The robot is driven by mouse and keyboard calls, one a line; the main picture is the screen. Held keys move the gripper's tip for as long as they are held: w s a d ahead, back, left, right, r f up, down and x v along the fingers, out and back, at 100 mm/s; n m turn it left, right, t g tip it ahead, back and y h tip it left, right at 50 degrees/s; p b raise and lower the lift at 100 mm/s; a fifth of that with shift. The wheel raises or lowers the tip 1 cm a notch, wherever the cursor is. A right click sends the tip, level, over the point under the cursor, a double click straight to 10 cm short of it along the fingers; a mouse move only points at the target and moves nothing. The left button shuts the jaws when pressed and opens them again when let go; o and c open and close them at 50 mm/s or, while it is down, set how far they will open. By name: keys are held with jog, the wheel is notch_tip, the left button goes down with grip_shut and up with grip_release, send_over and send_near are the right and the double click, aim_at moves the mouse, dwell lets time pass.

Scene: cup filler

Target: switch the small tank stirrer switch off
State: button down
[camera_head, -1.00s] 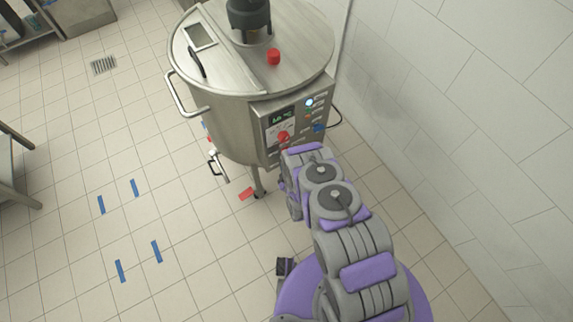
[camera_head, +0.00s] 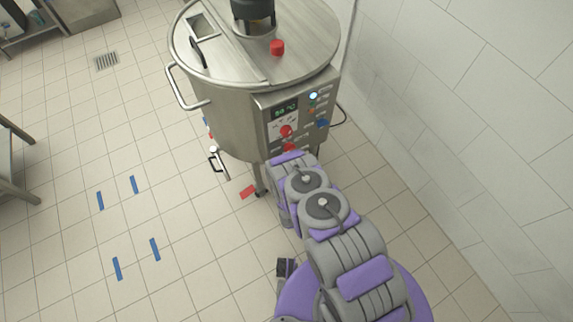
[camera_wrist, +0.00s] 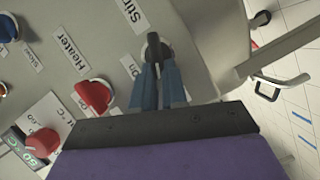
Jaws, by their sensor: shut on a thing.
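The small tank (camera_head: 238,120) is a round steel vessel standing on the tiled floor, with a control panel (camera_head: 271,105) on its front right side. In the wrist view, the stirrer switch (camera_wrist: 154,46) is a dark knob beside a partly cut-off "Stir..." label (camera_wrist: 132,14) and an "On" label (camera_wrist: 130,66). My gripper (camera_wrist: 157,78) has blue fingertips on both sides of this knob and is shut on it. In the head view my arm hides the gripper and this switch.
A steel handle (camera_head: 181,88) juts from the tank's left. A tiled wall rises at right.

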jog(key=shift+s+a+f, duration=0.1)
jog(key=shift+s+f, duration=0.1)
jog(key=c, duration=1.2)
grip_release()
jog(key=shift+o, duration=0.2)
jog(key=shift+w, duration=0.1)
jog(key=shift+r, duration=0.1)
